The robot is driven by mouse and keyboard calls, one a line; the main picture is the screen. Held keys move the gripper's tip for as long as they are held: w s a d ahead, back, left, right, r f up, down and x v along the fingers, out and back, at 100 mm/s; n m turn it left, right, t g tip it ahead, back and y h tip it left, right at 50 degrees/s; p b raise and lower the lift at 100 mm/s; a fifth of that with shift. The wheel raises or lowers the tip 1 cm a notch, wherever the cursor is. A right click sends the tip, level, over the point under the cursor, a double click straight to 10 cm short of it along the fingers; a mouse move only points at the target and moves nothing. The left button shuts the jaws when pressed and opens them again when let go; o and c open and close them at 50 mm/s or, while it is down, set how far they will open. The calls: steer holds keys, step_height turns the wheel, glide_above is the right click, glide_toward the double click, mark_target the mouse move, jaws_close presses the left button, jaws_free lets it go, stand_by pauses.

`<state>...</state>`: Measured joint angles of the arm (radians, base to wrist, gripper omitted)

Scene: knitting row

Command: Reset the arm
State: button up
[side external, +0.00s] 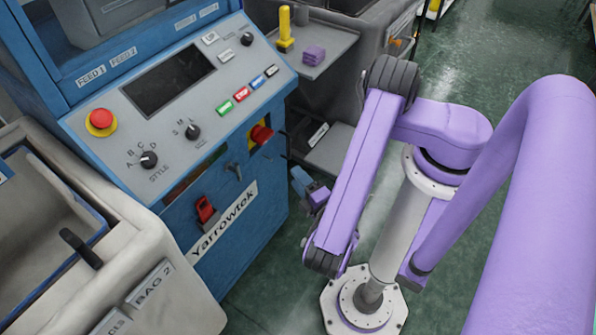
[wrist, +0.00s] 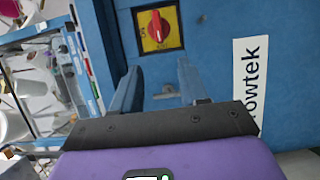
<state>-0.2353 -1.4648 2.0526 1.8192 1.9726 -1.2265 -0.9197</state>
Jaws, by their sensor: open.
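My purple arm (side external: 357,170) is folded down beside the blue knitting machine (side external: 240,215). My gripper (side external: 300,182) is low, in front of the machine's lower panel, and points toward it. In the wrist view, my gripper (wrist: 158,88) shows its two fingers apart with nothing between them. A small metal latch or handle (wrist: 167,92) on the panel shows beyond the gap between the fingers. I cannot tell how far the fingertips are from the panel.
A red rotary switch on a yellow plate (side external: 260,134) is on the panel above my gripper, and a red toggle (side external: 206,210) is lower left. A grey shelf (side external: 335,40) holds a yellow object and purple blocks. A grey bin (side external: 150,290) stands front left. Green floor is clear at the upper right.

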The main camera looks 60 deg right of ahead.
steer(key=s+a+f+m+g+y, duration=0.15)
steer(key=a+g, duration=0.25)
steer(key=a, duration=0.4)
steer(key=s+a+f+m+g+y, duration=0.1)
steer(key=s+a+m+g+y, duration=0.15)
steer(key=a+g, duration=0.35)
steer(key=s+a+r+g+y, duration=0.5)
steer(key=a+r, duration=0.5)
steer(key=r, duration=0.2)
steer(key=s+d+r+n+g, duration=0.1)
steer(key=s+d+r, duration=0.15)
steer(key=r, duration=0.45)
steer(key=s+d+r+n+g, duration=0.15)
steer(key=d+r, duration=0.25)
steer(key=r, duration=0.4)
steer(key=d+r, duration=0.4)
steer(key=d, duration=0.4)
steer(key=d+r+t+h, duration=0.1)
steer(key=d+r, duration=0.3)
steer(key=d, duration=0.4)
steer(key=shift+s+d+r+h, duration=0.2)
steer(key=shift+s+r+h, duration=0.1)
steer(key=shift+s, duration=0.1)
